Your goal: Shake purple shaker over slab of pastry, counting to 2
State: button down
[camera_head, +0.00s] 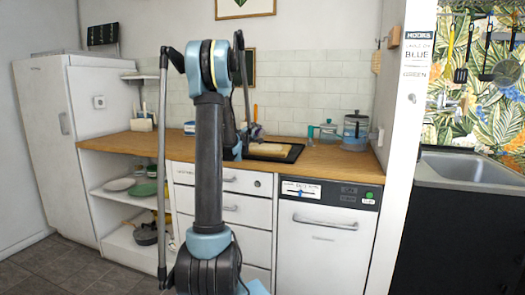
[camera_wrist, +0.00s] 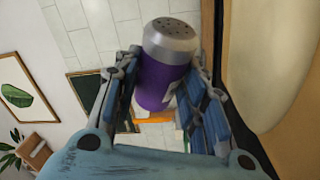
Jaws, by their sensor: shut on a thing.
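The purple shaker (camera_wrist: 162,84) has a silver cap with holes and sits between the blue fingers of my gripper (camera_wrist: 166,98), which is shut on it. The room appears turned in the wrist view, so the shaker looks tipped on its side, cap toward the picture top. A pale tan slab of pastry (camera_head: 270,149) lies on a black tray (camera_head: 292,153) on the wooden counter. A large tan surface with a dark rim at the right of the wrist view looks like this slab, beside the shaker. In the head view my arm hides the shaker and most of my gripper.
On the wooden counter (camera_head: 317,168), a glass jar (camera_head: 355,130) and a clear container (camera_head: 328,132) stand right of the tray. A tiled wall (camera_head: 305,118) rises behind. A white fridge (camera_head: 82,140) stands left, and a sink (camera_head: 472,170) is far right.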

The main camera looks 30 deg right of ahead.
jog(key=shift+r, duration=2.5)
notch_tip(320, 180, down, 5)
jog(key=shift+f, duration=0.1)
jog(key=shift+w+f+n+y, duration=0.1)
jog(key=shift+f+n+y, duration=0.25)
jog(key=shift+n, duration=0.6)
jog(key=shift+w+f+n+y, duration=0.1)
jog(key=shift+f+n+y, duration=0.2)
jog(key=shift+n, duration=0.65)
jog(key=shift+f+g, duration=0.1)
jog(key=shift+g, duration=0.2)
